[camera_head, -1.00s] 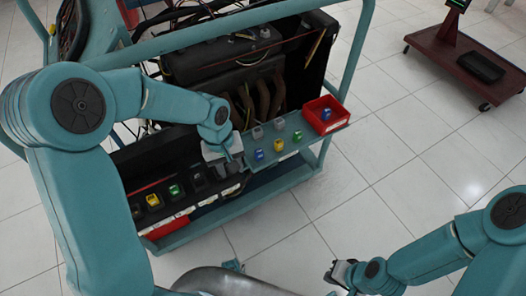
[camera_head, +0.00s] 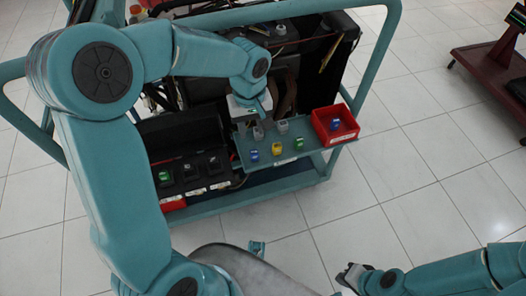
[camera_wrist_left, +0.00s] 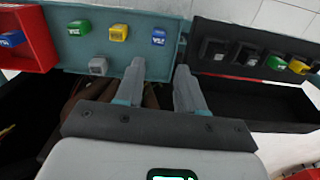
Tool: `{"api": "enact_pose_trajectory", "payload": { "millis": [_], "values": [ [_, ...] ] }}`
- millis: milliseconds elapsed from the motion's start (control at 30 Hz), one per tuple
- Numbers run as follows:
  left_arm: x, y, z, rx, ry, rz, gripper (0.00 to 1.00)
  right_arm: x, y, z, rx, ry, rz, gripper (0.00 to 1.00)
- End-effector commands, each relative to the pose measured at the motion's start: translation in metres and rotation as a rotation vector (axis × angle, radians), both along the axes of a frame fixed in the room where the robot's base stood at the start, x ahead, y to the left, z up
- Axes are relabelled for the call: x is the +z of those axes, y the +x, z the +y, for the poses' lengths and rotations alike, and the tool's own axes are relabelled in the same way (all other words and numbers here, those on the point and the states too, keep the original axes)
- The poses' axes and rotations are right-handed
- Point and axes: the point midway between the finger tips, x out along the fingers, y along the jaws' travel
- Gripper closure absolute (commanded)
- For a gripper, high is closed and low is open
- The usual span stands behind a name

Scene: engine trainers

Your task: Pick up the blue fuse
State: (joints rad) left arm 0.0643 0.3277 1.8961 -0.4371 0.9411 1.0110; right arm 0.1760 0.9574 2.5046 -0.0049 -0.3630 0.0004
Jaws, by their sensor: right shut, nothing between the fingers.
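A blue fuse (camera_head: 252,155) stands at the left front of the teal shelf, with a yellow fuse (camera_head: 278,148) and a green fuse (camera_head: 298,143) to its right. The blue fuse also shows in the left wrist view (camera_wrist_left: 158,37), ahead of the fingertips. Another blue fuse (camera_head: 336,123) lies in the red bin (camera_head: 350,134), also seen at the wrist view's left edge (camera_wrist_left: 12,39). My left gripper (camera_wrist_left: 159,66) is open and empty, behind the front row in the head view. My right gripper (camera_head: 349,278) is shut and empty, low over the floor.
A dark rack (camera_head: 177,190) left of the shelf holds a green fuse (camera_head: 164,176) and black pieces. Hoses and the engine trainer's frame are behind the shelf. The floor in front is clear.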

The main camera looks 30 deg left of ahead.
Motion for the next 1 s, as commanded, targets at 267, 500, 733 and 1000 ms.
{"api": "enact_pose_trajectory", "payload": {
  "millis": [267,500,733,1000],
  "values": [
    [-0.037,-0.006,0.005,0.001,0.001,0.006,0.62,-0.012,0.0,0.0,0.0,0.0,0.0,1.0],
    [-0.067,-0.007,0.006,0.001,0.001,0.002,0.62,-0.018,0.0,0.0,0.0,0.0,0.001,1.0],
    [-0.089,-0.005,0.004,0.001,-0.001,0.004,0.62,-0.026,0.0,0.0,0.0,0.0,0.0,1.0],
    [-0.121,-0.002,0.002,0.0,-0.001,0.001,0.62,-0.034,0.0,0.0,0.0,0.0,0.0,1.0]
  ]
}}
